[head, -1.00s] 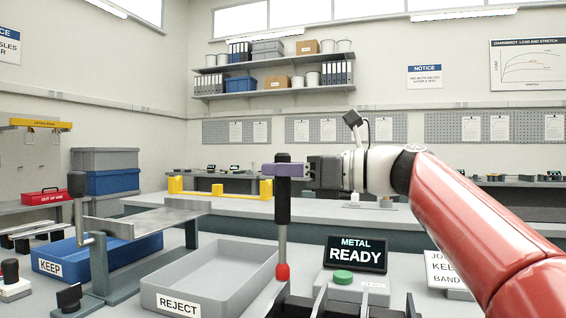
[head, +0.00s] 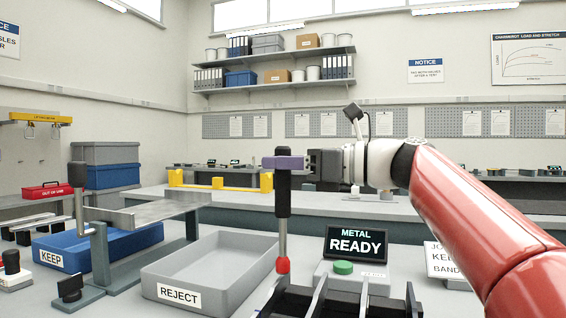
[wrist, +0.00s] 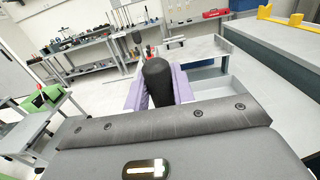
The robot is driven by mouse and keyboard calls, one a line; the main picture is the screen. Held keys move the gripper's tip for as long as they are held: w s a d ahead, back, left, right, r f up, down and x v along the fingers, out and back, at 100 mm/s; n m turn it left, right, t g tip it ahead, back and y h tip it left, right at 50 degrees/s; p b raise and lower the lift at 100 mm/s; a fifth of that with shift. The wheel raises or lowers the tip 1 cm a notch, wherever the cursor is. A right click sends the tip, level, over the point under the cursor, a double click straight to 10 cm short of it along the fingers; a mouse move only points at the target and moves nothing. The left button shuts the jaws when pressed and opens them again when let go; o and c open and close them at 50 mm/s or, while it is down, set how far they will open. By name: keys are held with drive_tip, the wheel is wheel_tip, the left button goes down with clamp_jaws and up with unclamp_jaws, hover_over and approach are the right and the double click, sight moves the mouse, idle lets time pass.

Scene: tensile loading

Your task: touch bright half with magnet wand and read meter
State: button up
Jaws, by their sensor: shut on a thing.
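My gripper (head: 284,163), with purple fingers, is shut on the magnet wand (head: 283,205). The wand hangs upright, with a black handle, a grey shaft and a red tip low down. In the wrist view the black handle top (wrist: 157,80) stands between the purple fingers. The tip is in front of the REJECT tray's right side; I cannot tell whether it touches anything. The meter (head: 354,243) shows "METAL READY" and has a green button (head: 343,267) on its base. A black slotted rack (head: 340,302) is at the bottom edge. I cannot make out the bright half.
A grey REJECT tray (head: 165,270) looks empty. A blue KEEP tray (head: 60,258) lies to its left, behind a grey metal stand (head: 100,255). A white card (head: 440,258) is right of the meter, partly hidden by my red arm. A yellow bracket (head: 218,183) stands on the bench behind.

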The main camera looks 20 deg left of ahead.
drive_tip(key=shift+f, duration=0.7)
idle(1.6)
drive_tip(key=shift+r, duration=0.1)
